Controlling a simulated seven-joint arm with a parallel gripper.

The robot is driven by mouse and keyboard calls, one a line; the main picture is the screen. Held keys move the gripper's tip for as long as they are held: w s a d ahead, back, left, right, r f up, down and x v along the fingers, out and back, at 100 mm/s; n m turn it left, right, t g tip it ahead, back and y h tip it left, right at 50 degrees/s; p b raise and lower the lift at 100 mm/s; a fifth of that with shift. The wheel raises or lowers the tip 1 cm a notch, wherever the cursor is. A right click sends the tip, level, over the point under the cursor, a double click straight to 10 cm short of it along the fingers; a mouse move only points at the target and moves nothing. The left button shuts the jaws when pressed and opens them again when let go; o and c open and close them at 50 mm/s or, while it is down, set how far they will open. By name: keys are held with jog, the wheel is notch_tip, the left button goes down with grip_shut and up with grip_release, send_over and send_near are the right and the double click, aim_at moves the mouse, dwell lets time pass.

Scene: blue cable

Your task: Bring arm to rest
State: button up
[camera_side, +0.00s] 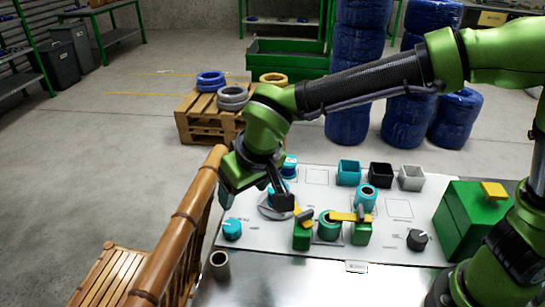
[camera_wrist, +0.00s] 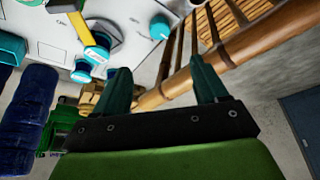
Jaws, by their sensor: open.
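My gripper (camera_side: 228,192) hangs at the left edge of the white work board (camera_side: 270,240) in the side view, close to the bamboo railing. In the wrist view, my gripper (camera_wrist: 160,84) shows two dark green fingers spread wide with nothing between them. The railing (camera_wrist: 178,88) shows behind the gap between the fingers. My arm reaches in from the right of the side view, over the board. It hides part of the board's left side, including part of a grey round piece (camera_side: 268,212). I cannot make out a loose blue cable on the board.
The bamboo railing (camera_side: 185,225) stands close on the left. Teal, black and grey square cups (camera_side: 380,174) line the board's back. Green blocks with yellow levers (camera_side: 302,236) stand at its front. A green box (camera_side: 470,220) is right. Cable coils (camera_side: 211,80) lie on a pallet behind.

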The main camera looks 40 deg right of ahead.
jog(key=s+d+r+m+t+y, duration=0.1)
jog(key=s+d+r+m, duration=0.1)
jog(key=s+d, duration=0.5)
jog(key=s+d+r+m+t, duration=0.1)
jog(key=s+d+r, duration=0.3)
jog(key=s+d, duration=0.4)
jog(key=d+m, duration=0.1)
jog(key=d, duration=0.6)
jog(key=shift+d+r+t+y, duration=0.2)
jog(key=shift+r+t+y, duration=0.15)
jog(key=shift+t+y, duration=0.05)
jog(key=shift+w, duration=0.1)
